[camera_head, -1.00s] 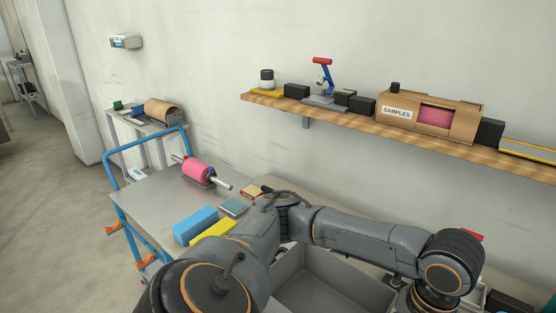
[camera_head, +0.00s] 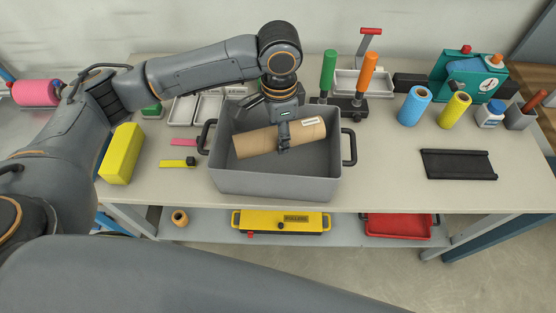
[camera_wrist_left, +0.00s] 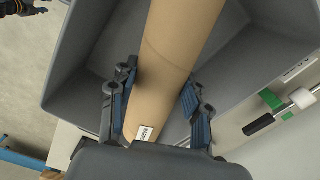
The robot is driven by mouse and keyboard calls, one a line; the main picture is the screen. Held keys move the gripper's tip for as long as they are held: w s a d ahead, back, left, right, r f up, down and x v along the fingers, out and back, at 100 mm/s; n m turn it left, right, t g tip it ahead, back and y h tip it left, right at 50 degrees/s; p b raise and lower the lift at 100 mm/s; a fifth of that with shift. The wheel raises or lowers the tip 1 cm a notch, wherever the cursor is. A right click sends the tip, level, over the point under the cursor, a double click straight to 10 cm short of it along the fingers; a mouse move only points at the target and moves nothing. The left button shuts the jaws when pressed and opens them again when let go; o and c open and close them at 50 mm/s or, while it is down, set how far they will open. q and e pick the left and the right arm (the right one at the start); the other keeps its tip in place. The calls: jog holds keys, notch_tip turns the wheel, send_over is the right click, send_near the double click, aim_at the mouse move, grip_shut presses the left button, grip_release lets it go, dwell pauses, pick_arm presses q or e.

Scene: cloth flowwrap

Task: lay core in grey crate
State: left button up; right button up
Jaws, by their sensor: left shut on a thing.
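The core, a brown cardboard tube (camera_head: 252,143) with a small white label, lies slantwise within the outline of the grey crate (camera_head: 270,184) on the table. My left gripper (camera_head: 284,146) reaches down from above and is shut on the core near its middle. In the left wrist view the gripper's two fingers (camera_wrist_left: 160,100) sit on either side of the core (camera_wrist_left: 175,45), with the crate wall (camera_wrist_left: 75,65) around it. I cannot tell whether the core touches the crate floor. What looks like my right gripper (camera_wrist_left: 22,7) shows small at that view's top left corner; its jaws are unclear.
A yellow block (camera_head: 121,154) and small trays (camera_head: 183,110) are left of the crate. Green and orange handled tools (camera_head: 345,100) stand close behind its right side.

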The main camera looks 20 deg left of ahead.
aim_at(277, 164)
pick_arm(q)
jog(key=f, duration=0.3)
jog(key=shift+s+a, duration=0.15)
jog(key=shift+a, duration=0.05)
jog(key=shift+f, duration=0.3)
notch_tip(277, 164, down, 5)
pick_arm(e)
jog(key=shift+a+r, duration=0.15)
jog(key=shift+a, duration=0.7)
pick_arm(q)
jog(key=shift+f, duration=0.1)
pick_arm(e)
jog(key=shift+d+r, duration=0.1)
jog(key=shift+d, duration=0.1)
pick_arm(q)
jog(key=o, duration=1.2)
jog(key=shift+c, duration=0.2)
pick_arm(e)
jog(key=shift+d, duration=0.1)
